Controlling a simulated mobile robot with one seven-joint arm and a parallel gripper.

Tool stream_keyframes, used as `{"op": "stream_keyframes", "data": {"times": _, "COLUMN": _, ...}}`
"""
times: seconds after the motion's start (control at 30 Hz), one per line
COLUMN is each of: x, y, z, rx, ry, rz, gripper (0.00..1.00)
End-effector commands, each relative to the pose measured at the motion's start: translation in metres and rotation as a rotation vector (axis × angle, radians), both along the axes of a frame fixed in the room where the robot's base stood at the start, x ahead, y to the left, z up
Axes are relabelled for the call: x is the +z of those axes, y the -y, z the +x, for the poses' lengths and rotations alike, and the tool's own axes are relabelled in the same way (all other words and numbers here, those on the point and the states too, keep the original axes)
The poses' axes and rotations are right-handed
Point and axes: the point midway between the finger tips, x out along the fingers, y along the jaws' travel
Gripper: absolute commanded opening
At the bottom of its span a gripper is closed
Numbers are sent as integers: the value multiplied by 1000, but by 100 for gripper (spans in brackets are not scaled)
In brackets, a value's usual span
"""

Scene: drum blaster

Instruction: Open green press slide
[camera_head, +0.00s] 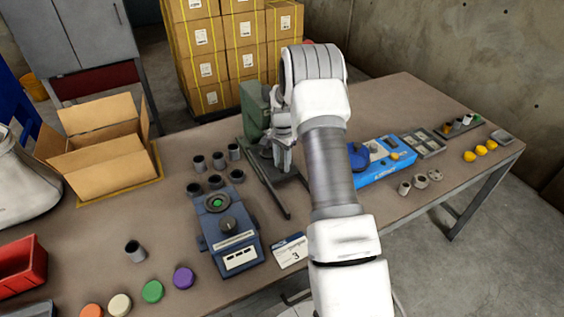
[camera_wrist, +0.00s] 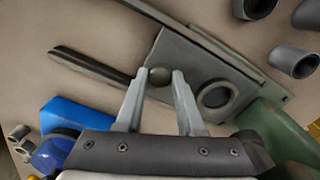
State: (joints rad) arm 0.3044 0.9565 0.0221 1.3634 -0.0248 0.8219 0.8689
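The green press (camera_head: 254,112) stands on the table beyond my arm, with dark rails running from its base toward the front edge. In the wrist view its green body (camera_wrist: 277,128) is at the lower right. The grey slide plate (camera_wrist: 190,62) lies between the rails, with a round dark-ringed hole (camera_wrist: 217,96) and a small round knob (camera_wrist: 160,76). My gripper (camera_wrist: 157,78) is open, with its two fingertips on either side of the knob; whether they touch it I cannot tell. In the head view my gripper (camera_head: 279,145) is partly hidden by my arm.
Several grey cylinders (camera_head: 216,160) stand left of the press. A blue device (camera_head: 229,230) with a green button is in front of them. A blue box (camera_head: 378,160) lies right of my arm. An open cardboard box (camera_head: 105,155) is at the left.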

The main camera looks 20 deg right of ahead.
Motion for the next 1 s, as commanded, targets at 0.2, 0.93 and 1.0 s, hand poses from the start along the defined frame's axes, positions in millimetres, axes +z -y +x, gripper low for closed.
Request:
{"op": "stream_keyframes", "data": {"times": 0.2, "x": 0, "y": 0, "z": 0, "rx": 0, "ry": 0, "rz": 0, "gripper": 0}}
{"op": "stream_keyframes", "data": {"times": 0.93, "x": 0, "y": 0, "z": 0, "rx": -1, "ry": 0, "rz": 0, "gripper": 0}}
{"op": "stream_keyframes", "data": {"times": 1.0, "x": 0, "y": 0, "z": 0, "rx": -1, "ry": 0, "rz": 0, "gripper": 0}}
